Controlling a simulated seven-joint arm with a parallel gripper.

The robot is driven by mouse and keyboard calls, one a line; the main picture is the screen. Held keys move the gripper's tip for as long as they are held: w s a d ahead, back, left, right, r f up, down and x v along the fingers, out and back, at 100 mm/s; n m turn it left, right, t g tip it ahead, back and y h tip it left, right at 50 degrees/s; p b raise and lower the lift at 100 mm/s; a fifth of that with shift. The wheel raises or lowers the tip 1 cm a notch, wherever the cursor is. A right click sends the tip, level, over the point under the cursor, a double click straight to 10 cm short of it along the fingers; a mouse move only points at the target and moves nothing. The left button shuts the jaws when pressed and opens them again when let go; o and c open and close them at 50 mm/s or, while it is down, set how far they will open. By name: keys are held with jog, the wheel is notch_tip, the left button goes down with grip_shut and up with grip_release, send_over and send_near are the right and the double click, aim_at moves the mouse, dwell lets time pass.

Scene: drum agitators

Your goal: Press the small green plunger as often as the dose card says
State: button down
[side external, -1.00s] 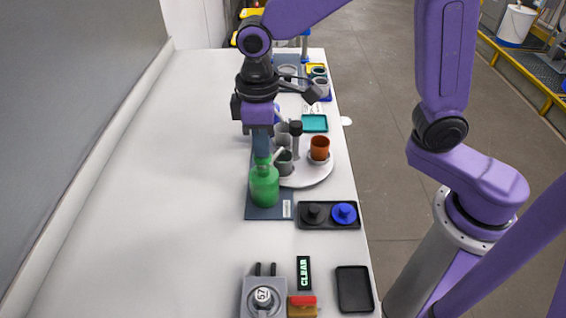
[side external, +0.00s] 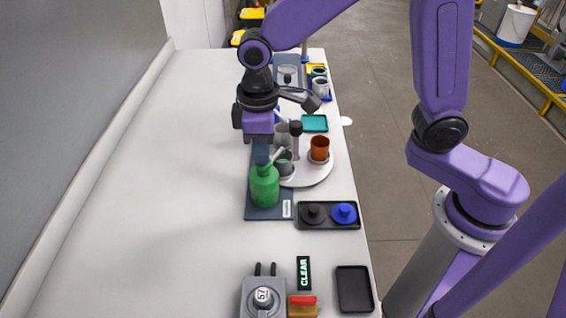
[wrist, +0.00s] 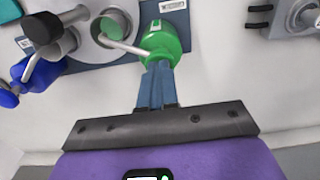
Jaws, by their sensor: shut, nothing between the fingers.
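A green pump bottle (side external: 265,188) stands upright on a dark blue-grey plate (side external: 254,213). Its green plunger head is mostly hidden under my fingers, and its pale spout (side external: 278,154) points over a grey cup (side external: 285,168) with green inside. My gripper (side external: 262,161) is shut and empty, pointing down on top of the plunger. In the wrist view my fingertips (wrist: 158,66) meet the top of the green bottle (wrist: 166,40); they appear to touch it. I cannot make out a readable dose card.
A round white turntable (side external: 313,178) holds an orange cup (side external: 320,149) and a dark-topped post (side external: 295,140). A black tray (side external: 329,225) holds black and blue knobs. The left tabletop is clear.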

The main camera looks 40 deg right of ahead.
jog(key=shift+r, duration=0.95)
notch_tip(320, 180, up, 6)
dwell(0.8)
jog(key=s+d+f+n, duration=0.1)
jog(key=s+d+f, duration=0.1)
jog(key=s+d, duration=0.6)
jog(key=s+d+f+n, duration=0.2)
jog(key=s+d+f, duration=0.1)
jog(key=s+d, duration=0.5)
jog(key=s, duration=0.3)
jog(key=shift+s+d+f+n, duration=0.2)
jog(key=shift+s+f+n, duration=0.1)
jog(key=shift+s, duration=0.1)
